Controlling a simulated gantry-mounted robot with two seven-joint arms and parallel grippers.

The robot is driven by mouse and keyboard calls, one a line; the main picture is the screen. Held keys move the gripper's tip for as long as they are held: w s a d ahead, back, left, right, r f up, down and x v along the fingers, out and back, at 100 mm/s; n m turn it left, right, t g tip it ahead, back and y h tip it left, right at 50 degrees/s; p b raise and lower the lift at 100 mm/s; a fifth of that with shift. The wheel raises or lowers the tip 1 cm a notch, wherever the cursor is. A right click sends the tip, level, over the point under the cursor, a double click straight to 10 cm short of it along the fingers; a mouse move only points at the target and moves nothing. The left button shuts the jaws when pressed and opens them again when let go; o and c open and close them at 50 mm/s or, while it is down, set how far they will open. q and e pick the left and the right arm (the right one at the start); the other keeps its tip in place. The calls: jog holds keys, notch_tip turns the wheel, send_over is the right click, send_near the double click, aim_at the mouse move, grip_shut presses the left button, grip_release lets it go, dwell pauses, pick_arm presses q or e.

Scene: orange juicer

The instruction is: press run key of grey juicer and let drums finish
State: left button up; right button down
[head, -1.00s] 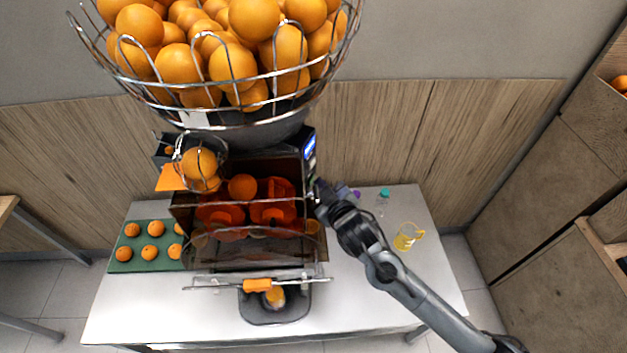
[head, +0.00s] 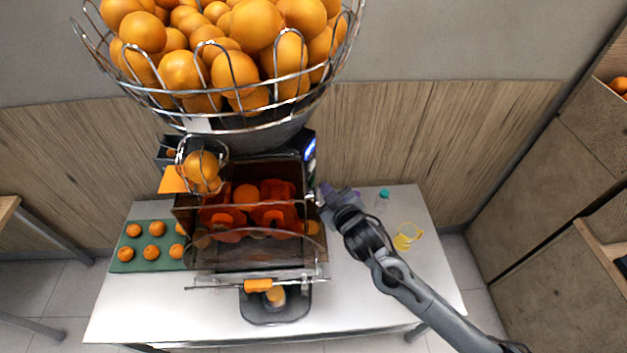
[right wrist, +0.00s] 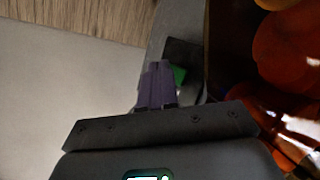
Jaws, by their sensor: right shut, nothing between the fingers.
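The grey juicer (head: 183,222) stands on the table under a wire basket of oranges. My right gripper (head: 326,190) is shut and empty beside the juicer's right side, below the lit blue screen (head: 309,147). In the right wrist view its purplish fingertips (right wrist: 156,70) are together, next to a dark panel with a green patch (right wrist: 179,75), perhaps the run key. Contact cannot be told. My left gripper is not in view.
A green tray (head: 142,265) of oranges lies left of the juicer. A yellow jug (head: 406,237) and a teal-capped bottle (head: 382,200) stand at the right of the table. A cup (head: 276,296) sits under the juicer's front.

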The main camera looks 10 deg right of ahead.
jog(key=shift+d, duration=0.1)
jog(key=shift+s+d+p, duration=1.4)
jog(key=shift+s+d, duration=0.2)
jog(key=shift+d, duration=0.25)
